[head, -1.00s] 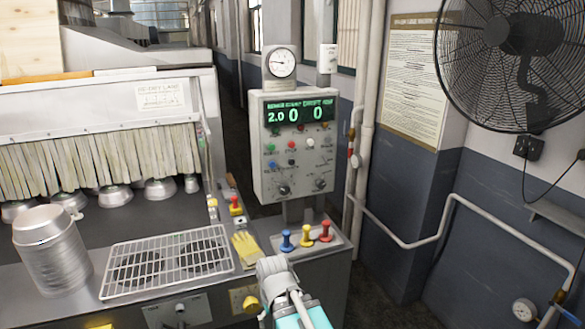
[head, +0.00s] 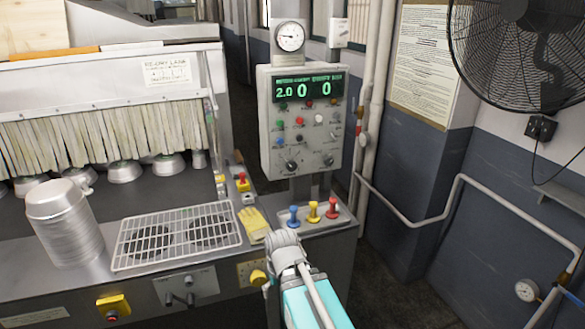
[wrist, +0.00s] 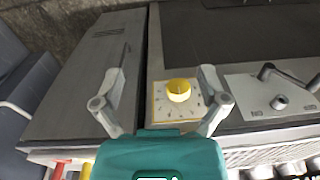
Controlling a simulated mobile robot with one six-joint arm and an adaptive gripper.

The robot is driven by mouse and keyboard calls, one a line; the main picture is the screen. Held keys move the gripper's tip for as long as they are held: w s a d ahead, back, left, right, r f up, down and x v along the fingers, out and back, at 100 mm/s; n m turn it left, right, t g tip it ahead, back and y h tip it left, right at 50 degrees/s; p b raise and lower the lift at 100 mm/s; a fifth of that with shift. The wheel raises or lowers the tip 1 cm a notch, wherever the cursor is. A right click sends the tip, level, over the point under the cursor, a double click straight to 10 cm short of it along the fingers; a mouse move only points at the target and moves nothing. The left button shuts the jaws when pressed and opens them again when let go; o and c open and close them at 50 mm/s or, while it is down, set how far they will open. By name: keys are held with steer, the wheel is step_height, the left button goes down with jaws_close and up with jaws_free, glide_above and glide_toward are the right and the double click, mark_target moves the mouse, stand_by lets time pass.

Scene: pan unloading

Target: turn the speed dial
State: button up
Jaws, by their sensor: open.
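The speed dial is a round yellow knob (wrist: 179,90) on a pale square plate with scale marks, set in a grey metal front. In the head view, the yellow knob (head: 258,278) is on the machine's front panel, just left of my arm. My gripper (wrist: 160,75) is open and empty in the wrist view. Its two grey fingers spread left and right of the knob, with the knob nearer the right finger. I cannot tell how far the fingers are from the panel. In the head view my fingers cannot be made out clearly.
A plate with lever handles (wrist: 279,103) lies right of the dial. Above the counter are a wire rack (head: 180,235), a metal canister (head: 65,222), a yellow glove (head: 254,224) and blue, yellow and red plungers (head: 314,211). A control box (head: 305,120) stands behind.

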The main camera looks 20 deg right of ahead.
steer(key=w+r+m+t+y, duration=0.3)
steer(key=w+r+m+t, duration=0.2)
steer(key=w+m, duration=0.25)
steer(key=w+r+m+t+y, duration=0.3)
steer(key=w+r+m+t, duration=0.2)
steer(key=w+m, duration=0.25)
steer(key=m+t+h, duration=0.6)
steer(key=m+t, duration=0.2)
steer(key=m, duration=1.3)
glide_toward(293, 168)
steer(key=s, duration=0.3)
steer(key=shift+a+r, duration=0.15)
steer(key=shift+r, duration=0.15)
steer(key=shift+w+n, duration=0.15)
steer(key=shift+n, duration=0.15)
steer(key=w, duration=1.3)
steer(key=shift+w, duration=0.3)
steer(key=shift+c, duration=0.3)
steer(key=c, duration=1.1)
